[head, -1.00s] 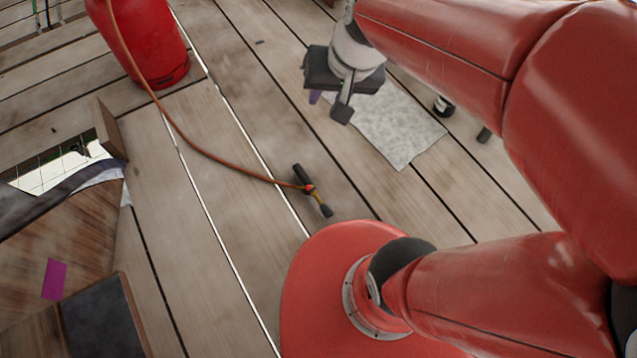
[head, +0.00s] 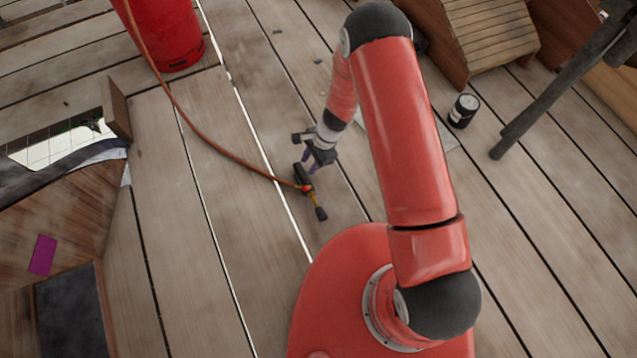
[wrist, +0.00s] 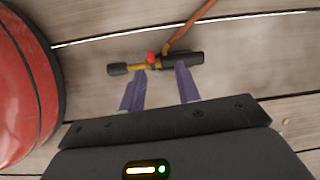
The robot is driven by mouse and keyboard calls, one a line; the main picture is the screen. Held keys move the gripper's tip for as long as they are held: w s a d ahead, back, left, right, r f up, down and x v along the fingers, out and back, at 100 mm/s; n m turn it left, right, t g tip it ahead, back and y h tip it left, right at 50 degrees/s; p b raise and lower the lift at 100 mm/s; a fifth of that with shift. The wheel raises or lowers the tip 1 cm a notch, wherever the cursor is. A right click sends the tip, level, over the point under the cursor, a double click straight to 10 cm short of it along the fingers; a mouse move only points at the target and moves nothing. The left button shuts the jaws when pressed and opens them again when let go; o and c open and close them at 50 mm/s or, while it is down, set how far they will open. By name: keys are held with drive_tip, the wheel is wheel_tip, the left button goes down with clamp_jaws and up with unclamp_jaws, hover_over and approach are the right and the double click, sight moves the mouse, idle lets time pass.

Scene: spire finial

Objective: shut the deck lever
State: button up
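A hand tool (head: 305,180) with a black grip, a brass neck, a small red part and a black nozzle lies on the deck at the end of an orange hose. In the wrist view the tool (wrist: 182,60) lies across the top middle. My gripper (head: 309,166) is open and points down just by the tool's grip. In the wrist view its two purple fingers (wrist: 160,72) are apart with nothing held between them. Their tips reach the tool's near side; I cannot tell whether they touch it. I cannot pick out a separate deck lever for certain.
The orange hose (head: 205,143) runs to a red cylinder (head: 165,35) at the back left. A wooden box (head: 62,235) stands at left. A can (head: 463,110), a slatted wooden piece (head: 490,35) and a dark pole (head: 560,90) are at right. Deck boards around the tool are clear.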

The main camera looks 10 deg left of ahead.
drive_tip(key=m, duration=0.1)
hover_over(306, 187)
drive_tip(key=w+d, duration=0.2)
wheel_tip(306, 187, down, 5)
drive_tip(key=x, duration=0.7)
drive_tip(key=shift+s+d+f+b, duration=0.15)
drive_tip(key=shift+s+f+b, duration=0.15)
drive_tip(key=shift+s+f, duration=0.1)
clamp_jaws()
